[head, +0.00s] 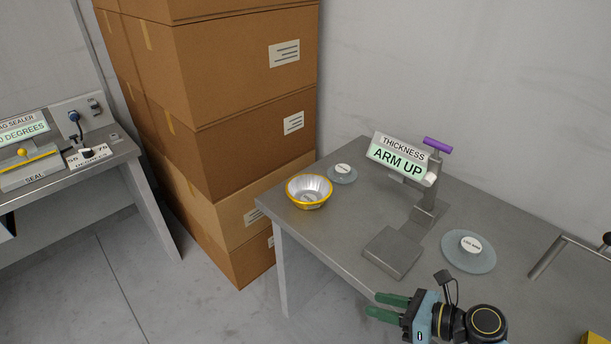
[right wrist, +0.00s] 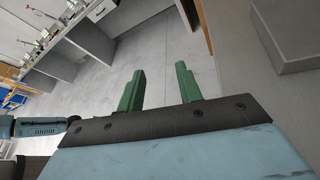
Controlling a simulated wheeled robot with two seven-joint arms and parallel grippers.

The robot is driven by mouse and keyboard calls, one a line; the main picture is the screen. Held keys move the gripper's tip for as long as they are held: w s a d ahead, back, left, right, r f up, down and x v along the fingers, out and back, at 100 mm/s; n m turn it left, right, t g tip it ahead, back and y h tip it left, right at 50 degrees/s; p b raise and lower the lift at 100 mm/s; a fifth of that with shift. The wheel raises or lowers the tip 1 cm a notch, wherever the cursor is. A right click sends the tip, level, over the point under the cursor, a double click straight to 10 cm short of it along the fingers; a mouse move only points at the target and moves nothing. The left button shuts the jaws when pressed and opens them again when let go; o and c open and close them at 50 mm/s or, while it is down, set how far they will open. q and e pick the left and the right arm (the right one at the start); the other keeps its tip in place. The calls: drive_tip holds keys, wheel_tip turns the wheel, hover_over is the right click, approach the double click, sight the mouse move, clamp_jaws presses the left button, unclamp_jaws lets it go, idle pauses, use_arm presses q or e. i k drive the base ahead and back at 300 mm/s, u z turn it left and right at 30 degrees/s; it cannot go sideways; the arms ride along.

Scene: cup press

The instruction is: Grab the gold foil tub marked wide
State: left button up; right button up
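A gold foil tub (head: 309,203), round and silvery inside, stands near the left corner of the grey table in the head view. The tub is not seen in the right wrist view. My left gripper is not in view.
A press (head: 427,207) with a purple handle and a sign reading "THICKNESS ARM UP" stands mid-table. A small labelled disc (head: 342,180) lies just behind the tub; a larger one (head: 481,262) lies right of the press. Stacked cardboard boxes (head: 248,123) stand beside the table's left end.

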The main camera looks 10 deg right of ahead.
sight(311, 191)
drive_tip(key=i, duration=1.4)
